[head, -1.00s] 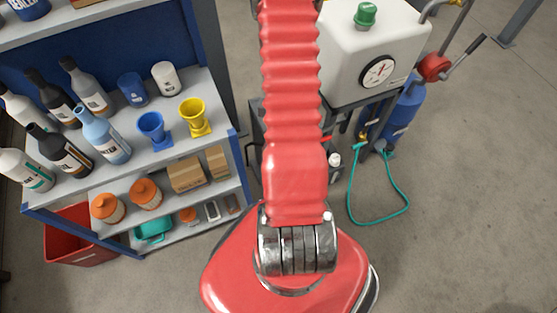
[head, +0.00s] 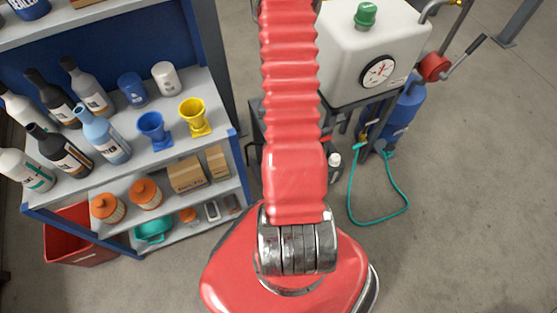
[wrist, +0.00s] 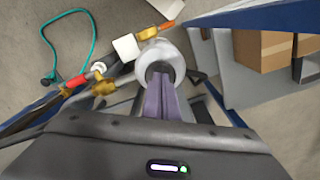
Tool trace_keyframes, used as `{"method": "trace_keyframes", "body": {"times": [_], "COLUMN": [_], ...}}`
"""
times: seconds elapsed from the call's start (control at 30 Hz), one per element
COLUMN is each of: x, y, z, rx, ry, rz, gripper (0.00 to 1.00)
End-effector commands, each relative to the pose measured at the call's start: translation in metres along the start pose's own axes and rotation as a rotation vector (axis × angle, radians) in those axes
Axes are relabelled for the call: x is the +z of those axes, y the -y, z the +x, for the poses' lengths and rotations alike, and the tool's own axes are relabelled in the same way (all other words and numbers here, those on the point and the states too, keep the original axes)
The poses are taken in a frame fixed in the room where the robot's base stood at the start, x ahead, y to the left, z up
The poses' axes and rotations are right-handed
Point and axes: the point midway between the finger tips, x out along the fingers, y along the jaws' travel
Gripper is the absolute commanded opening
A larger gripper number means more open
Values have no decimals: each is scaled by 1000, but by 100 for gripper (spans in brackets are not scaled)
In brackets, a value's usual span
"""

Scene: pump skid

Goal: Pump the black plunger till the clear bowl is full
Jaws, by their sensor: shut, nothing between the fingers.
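In the wrist view my gripper (wrist: 161,82) is shut, with its two purplish fingers together. The fingertips are over a pale grey, round fitting (wrist: 170,48) on the skid. I cannot tell whether they touch it. I cannot make out the black plunger; the fingers cover the middle of the fitting. I cannot pick out the clear bowl or its level. In the head view my red arm hides the gripper and this spot.
Beside the fitting are a white block (wrist: 126,46) and a brass fitting (wrist: 104,88). A teal hose (head: 378,221) lies on the floor. A white tank (head: 370,50) with a gauge stands at the upper right. A shelf (head: 222,133) with bottles is at the left.

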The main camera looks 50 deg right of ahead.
Motion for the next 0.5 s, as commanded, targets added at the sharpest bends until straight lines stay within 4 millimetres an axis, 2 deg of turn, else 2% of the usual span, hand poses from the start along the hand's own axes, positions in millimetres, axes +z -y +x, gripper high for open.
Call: {"method": "trace_keyframes", "body": {"times": [0.5], "x": [1], "y": [0], "z": [15], "rx": [0], "ry": [2], "rz": [0], "gripper": [0]}}
